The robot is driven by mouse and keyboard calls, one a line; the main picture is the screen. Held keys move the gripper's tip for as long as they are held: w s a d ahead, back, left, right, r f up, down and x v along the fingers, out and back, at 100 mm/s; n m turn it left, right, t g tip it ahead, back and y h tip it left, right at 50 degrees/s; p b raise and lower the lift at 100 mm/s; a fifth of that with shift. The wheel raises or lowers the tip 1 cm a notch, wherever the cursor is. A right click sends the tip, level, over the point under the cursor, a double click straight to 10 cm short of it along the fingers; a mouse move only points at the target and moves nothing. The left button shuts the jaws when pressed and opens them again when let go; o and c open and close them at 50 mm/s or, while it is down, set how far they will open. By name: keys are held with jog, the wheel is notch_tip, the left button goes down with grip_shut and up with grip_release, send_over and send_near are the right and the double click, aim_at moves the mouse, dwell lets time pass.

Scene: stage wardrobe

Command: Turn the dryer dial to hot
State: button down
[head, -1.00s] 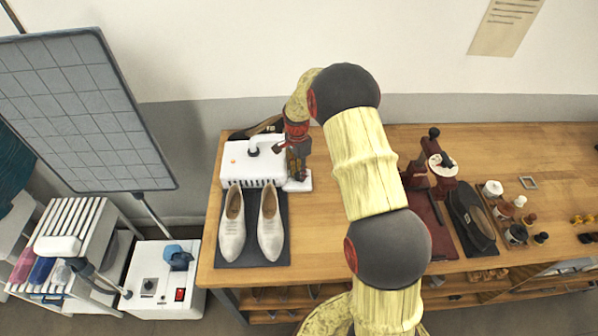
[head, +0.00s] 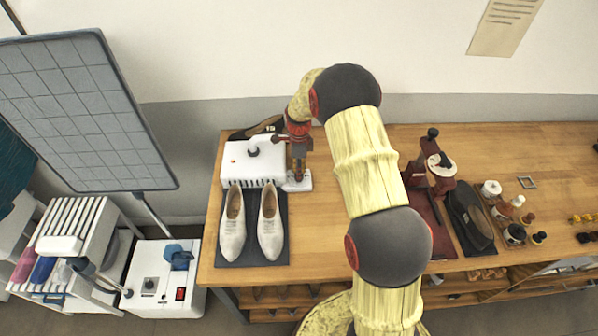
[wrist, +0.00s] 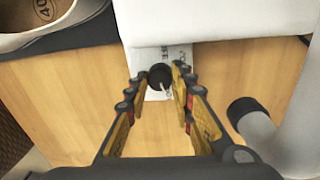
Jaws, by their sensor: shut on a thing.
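The dryer is a white box (head: 240,172) with slots along its front, at the left end of the bench. A white plate (head: 304,184) juts out at its right side. In the wrist view this plate (wrist: 147,57) carries printed marks and a round black dial (wrist: 159,75) with a pale pointer line. The marks are too small to read. My gripper (wrist: 158,82) is shut on the dial, one finger on either side. In the head view my gripper (head: 298,176) points down over the plate and hides the dial.
Pale shoes (head: 232,232) stand on a dark mat (head: 252,258) in front of the dryer. A dark shoe (head: 262,126) lies behind it. A red-brown stand (head: 440,180) and several small jars are further right. Bare wood (head: 320,240) lies right of the mat.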

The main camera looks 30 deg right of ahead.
jog(key=shift+r, duration=0.1)
dwell(0.3)
jog(key=c, duration=1.5)
grip_release()
notch_tip(320, 180, up, 12)
jog(key=shift+w, duration=0.3)
jog(key=shift+d, duration=0.1)
